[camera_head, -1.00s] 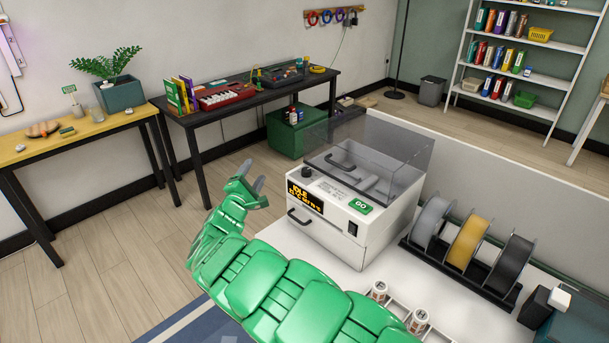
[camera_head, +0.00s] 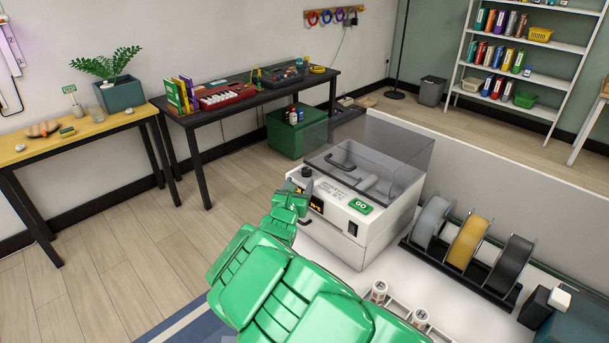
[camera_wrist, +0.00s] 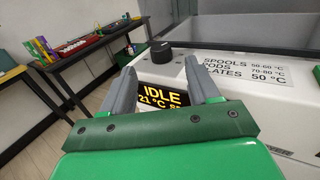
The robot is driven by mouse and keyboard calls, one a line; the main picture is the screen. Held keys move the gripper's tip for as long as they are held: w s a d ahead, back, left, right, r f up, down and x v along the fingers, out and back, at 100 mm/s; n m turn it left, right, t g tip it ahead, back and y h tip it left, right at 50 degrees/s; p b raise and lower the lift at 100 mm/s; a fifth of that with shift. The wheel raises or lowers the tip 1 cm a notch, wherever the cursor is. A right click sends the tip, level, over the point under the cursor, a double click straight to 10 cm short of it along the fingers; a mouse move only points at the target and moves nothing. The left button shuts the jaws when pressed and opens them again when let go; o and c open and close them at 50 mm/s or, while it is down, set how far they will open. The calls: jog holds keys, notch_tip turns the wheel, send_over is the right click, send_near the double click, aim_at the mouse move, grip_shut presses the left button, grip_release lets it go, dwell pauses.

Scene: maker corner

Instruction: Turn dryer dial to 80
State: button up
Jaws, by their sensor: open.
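The white dryer (camera_head: 372,245) stands on the white bench, with a smoky clear cover on top. Its black dial (camera_head: 306,171) sits at the top's front left corner and also shows in the wrist view (camera_wrist: 161,52). My gripper (camera_head: 299,190) is open and empty, just in front of the dial. In the wrist view the dial shows between and beyond my grey fingertips (camera_wrist: 161,70), apart from them. The display (camera_wrist: 162,93) reads IDLE and 21 °C; the rest is hidden by a finger. I cannot make out the dial's pointer.
A label (camera_wrist: 245,72) listing spools, pods and plates with temperatures lies right of the dial. A green GO button (camera_head: 361,206) is on the dryer's front right. A spool rack (camera_head: 462,272) stands right of the dryer. Small jars (camera_head: 379,291) stand in front. Floor is clear to the left.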

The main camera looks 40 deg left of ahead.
aim_at(302, 172)
jog(key=shift+x, duration=3.2)
jog(key=c, duration=1)
jog(key=shift+m+t+h, duration=0.4)
jog(key=shift+m+h, duration=0.1)
jog(key=shift+h, duration=0.2)
jog(key=shift+s+a+f+m+t+h, duration=0.15)
jog(key=shift+m+t+h, duration=0.1)
jog(key=shift+m+h, duration=0.5)
jog(key=shift+w+a+r+m+t+h, duration=0.15)
jog(key=shift+m+h, duration=0.3)
jog(key=shift+h, duration=0.6)
jog(key=shift+s+a+f+m+t+h, duration=0.15)
jog(key=shift+m+t+h, duration=0.15)
jog(key=shift+m+h, duration=1)
jog(key=shift+h, duration=0.7)
jog(key=shift+a+m+h, duration=0.15)
jog(key=shift+m+h, duration=0.5)
jog(key=shift+h, duration=0.35)
jog(key=shift+a+m+h, duration=0.1)
jog(key=shift+m+h, duration=0.55)
jog(key=shift+h, duration=0.35)
